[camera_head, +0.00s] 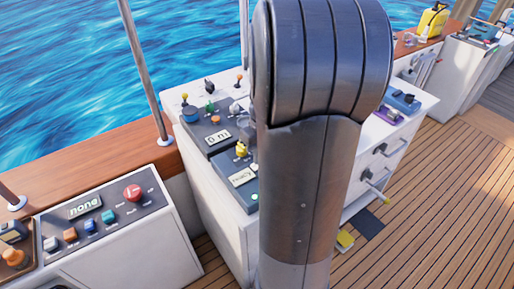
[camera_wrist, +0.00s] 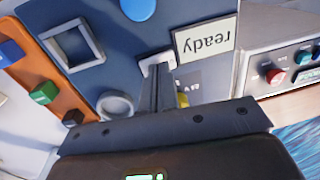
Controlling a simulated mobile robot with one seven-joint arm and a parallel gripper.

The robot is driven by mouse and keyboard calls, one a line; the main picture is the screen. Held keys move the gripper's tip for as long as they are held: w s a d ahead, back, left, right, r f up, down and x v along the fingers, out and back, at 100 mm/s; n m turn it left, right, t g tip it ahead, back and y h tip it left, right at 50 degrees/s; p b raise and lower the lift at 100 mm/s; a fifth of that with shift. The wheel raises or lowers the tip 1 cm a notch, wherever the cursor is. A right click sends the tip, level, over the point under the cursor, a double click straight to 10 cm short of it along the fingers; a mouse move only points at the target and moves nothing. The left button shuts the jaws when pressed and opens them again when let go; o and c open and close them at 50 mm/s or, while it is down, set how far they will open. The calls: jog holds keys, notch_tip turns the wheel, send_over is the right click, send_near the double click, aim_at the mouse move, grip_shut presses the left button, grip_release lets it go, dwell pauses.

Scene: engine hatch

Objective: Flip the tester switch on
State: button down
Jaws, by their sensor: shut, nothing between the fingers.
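A grey-blue panel with a small display reading "ready" (camera_head: 243,177) is on the white console, left of my arm in the head view. A yellow part (camera_head: 241,149) stands just behind that display. In the wrist view a "ready" display (camera_wrist: 206,39) shows upside down on a grey-blue panel (camera_wrist: 115,60). My gripper (camera_wrist: 157,66) is shut and empty, its tips close to the panel beside this display. I cannot tell whether they touch it. A small yellow patch (camera_wrist: 194,91) shows beside the fingers. I cannot clearly pick out the tester switch; my arm and fingers hide part of the area.
A square frame (camera_wrist: 73,45) and a round ring (camera_wrist: 115,104) are on the panel near my fingers. A "0 m" display (camera_head: 217,137) lies behind. A "none" panel (camera_head: 85,208) with coloured buttons is at left. Wooden deck (camera_head: 430,215) is open at right.

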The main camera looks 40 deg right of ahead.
aim_at(253, 168)
notch_tip(253, 168, up, 14)
jog(key=a, duration=0.2)
jog(key=shift+f, duration=0.2)
jog(key=shift+a, duration=0.1)
dwell(0.3)
jog(key=s+a+t, duration=0.2)
jog(key=s+a, duration=0.3)
jog(key=a, duration=0.3)
jog(key=s+a+r+t+h, duration=0.1)
jog(key=s+a+t, duration=0.2)
jog(key=s+a, duration=0.3)
jog(key=shift+s+a+r+t, duration=0.15)
jog(key=shift+s+a+t, duration=0.15)
jog(key=shift+a, duration=0.95)
